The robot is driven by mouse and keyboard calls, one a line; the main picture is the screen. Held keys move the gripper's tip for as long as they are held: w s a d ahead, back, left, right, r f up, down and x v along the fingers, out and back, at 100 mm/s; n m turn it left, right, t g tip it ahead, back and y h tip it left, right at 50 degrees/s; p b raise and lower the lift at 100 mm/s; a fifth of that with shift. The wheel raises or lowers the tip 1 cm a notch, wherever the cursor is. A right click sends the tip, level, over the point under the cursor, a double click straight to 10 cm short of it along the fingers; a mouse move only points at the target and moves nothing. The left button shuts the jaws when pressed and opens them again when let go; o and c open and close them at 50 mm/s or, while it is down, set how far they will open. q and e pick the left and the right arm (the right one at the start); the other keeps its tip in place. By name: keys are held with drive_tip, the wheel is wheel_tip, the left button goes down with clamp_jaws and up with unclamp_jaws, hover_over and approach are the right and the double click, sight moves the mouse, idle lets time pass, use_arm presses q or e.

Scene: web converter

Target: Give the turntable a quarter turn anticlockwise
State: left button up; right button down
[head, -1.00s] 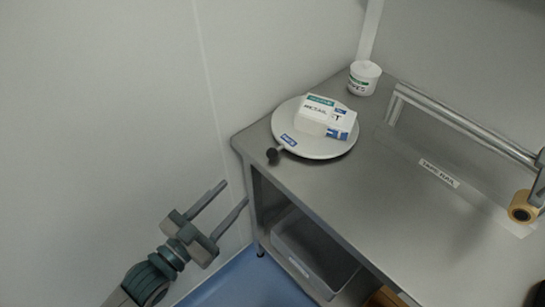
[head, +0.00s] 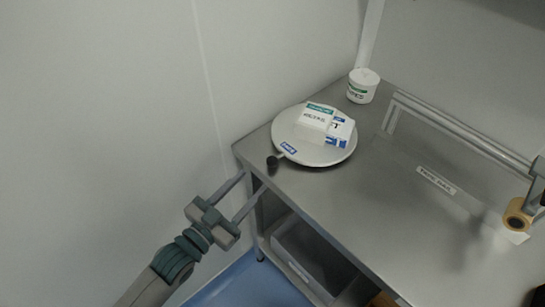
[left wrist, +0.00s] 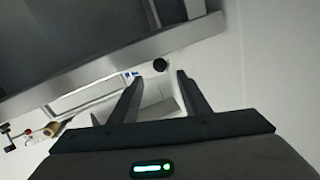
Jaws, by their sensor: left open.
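The turntable (head: 288,145) is a round white disc on the far left corner of the steel table. White cartons (head: 315,122) with green and blue print sit on it. Its black knob (head: 272,162) sticks out at the front left, near the table's left edge. The knob also shows in the left wrist view (left wrist: 160,65), just beyond and between the fingertips. My left gripper (head: 254,180) is open and empty, its two fingers pointing at the table corner, a little short of the knob. It also shows in the left wrist view (left wrist: 160,76). My right gripper is not in view.
A white tub (head: 363,86) stands behind the turntable. A metal bar frame (head: 460,130) and a tan roll (head: 517,218) are to the right. A grey bin (head: 305,262) sits under the table (head: 390,215). Walls close off the left and back.

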sight(269, 165)
use_arm(q)
drive_tip(key=x, duration=0.3)
drive_tip(key=shift+w+d+r+p, duration=0.1)
drive_tip(key=shift+w+r+p, duration=0.05)
drive_tip(key=shift+p, duration=0.2)
drive_tip(key=p+x, duration=0.1)
drive_tip(key=x, duration=0.5)
drive_tip(key=shift+w+d, duration=0.1)
drive_tip(key=shift+d, duration=0.05)
drive_tip(key=shift+w+d, duration=0.25)
drive_tip(key=shift+w, duration=0.2)
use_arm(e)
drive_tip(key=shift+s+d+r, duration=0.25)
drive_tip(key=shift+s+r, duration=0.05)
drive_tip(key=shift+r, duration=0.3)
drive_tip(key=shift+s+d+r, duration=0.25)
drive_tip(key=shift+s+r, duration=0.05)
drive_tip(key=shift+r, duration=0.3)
use_arm(q)
drive_tip(key=shift+c, duration=0.4)
clamp_jaws()
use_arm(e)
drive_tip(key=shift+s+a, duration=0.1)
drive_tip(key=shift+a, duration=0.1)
